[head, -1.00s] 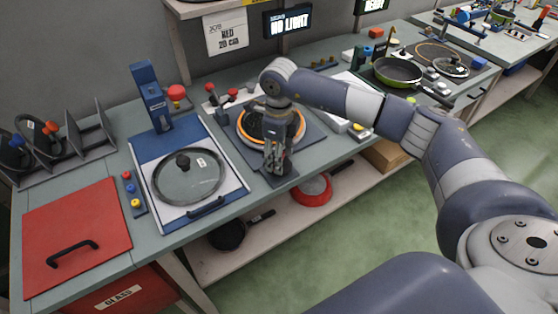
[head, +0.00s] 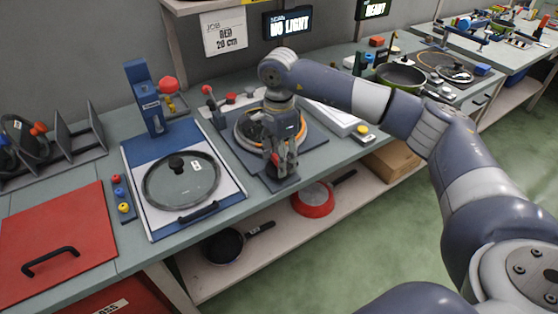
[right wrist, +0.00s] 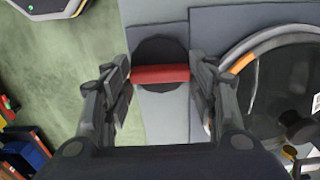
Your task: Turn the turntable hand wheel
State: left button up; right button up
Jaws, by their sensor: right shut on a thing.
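The turntable (head: 243,140), with an orange ring and a dark lid with a knob on it, sits on a dark plate on the bench. It also shows at the right of the right wrist view (right wrist: 247,88). The hand wheel shows in the right wrist view as a dark disc (right wrist: 160,50) with a red bar handle (right wrist: 160,74) across it. My right gripper (head: 280,168) points down at the front edge of the turntable plate and hides most of the wheel in the head view. In the wrist view its fingers (right wrist: 162,78) are closed on both ends of the red bar.
Left of the turntable, a glass lid (head: 180,185) lies on a blue-and-white station with a blue post (head: 145,98). A red panel (head: 60,235) is further left. A white box (head: 335,118) stands right of the turntable. Pans (head: 313,200) lie on the shelf below.

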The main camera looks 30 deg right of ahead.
jog(key=shift+n+b, duration=0.4)
jog(key=shift+n, duration=0.6)
jog(key=o, duration=1.1)
jog(key=shift+c, duration=0.2)
notch_tip(320, 180, up, 12)
